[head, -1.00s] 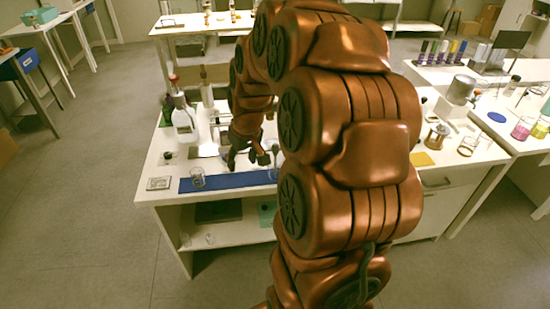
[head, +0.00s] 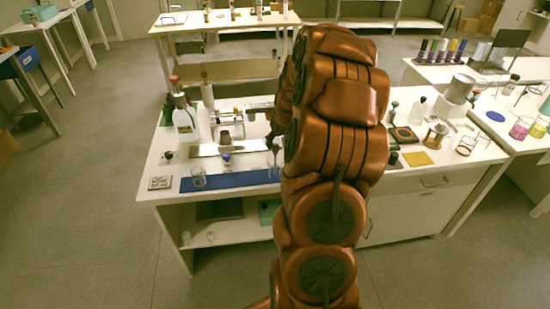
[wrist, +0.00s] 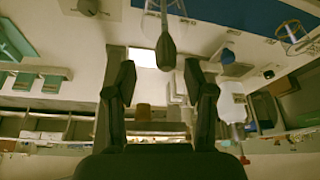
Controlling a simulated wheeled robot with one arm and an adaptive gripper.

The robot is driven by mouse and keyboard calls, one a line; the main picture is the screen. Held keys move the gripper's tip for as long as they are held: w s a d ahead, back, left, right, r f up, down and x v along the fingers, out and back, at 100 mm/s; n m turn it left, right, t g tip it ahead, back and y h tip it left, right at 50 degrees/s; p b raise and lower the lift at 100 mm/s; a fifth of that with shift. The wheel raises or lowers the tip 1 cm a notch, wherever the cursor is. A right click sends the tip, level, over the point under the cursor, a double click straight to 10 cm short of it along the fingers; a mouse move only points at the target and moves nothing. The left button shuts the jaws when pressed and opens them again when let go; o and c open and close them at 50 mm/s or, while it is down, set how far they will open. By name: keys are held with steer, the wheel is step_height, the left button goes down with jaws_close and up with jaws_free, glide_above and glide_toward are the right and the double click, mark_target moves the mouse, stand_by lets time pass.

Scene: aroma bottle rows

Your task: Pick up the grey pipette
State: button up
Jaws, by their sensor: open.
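The grey pipette (wrist: 166,50) shows in the wrist view as a dark grey bulb with a pale clear stem, ahead of my gripper (wrist: 164,85) and roughly centred between its fingertips. My gripper is open, with empty space between the two dark fingers. I cannot tell whether the bulb is within reach of the fingertips. In the head view the pipette (head: 276,146) stands near the right end of the blue mat, partly beside my arm. My gripper is hidden behind my arm there.
A white bottle (head: 185,122) stands behind at left. A small blue-topped item (head: 226,157) is left of the pipette. A coffee-coloured pot (head: 436,136) and yellow mat (head: 415,159) lie right of my arm.

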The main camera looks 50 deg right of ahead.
steer(key=shift+a+p+x, duration=0.15)
steer(key=shift+p+x, duration=0.45)
steer(key=shift+x, duration=0.65)
steer(key=shift+a+p+x, duration=0.2)
steer(key=shift+p+x, duration=0.4)
steer(key=shift+x, duration=0.65)
steer(key=shift+w, duration=0.15)
steer(key=c, duration=0.8)
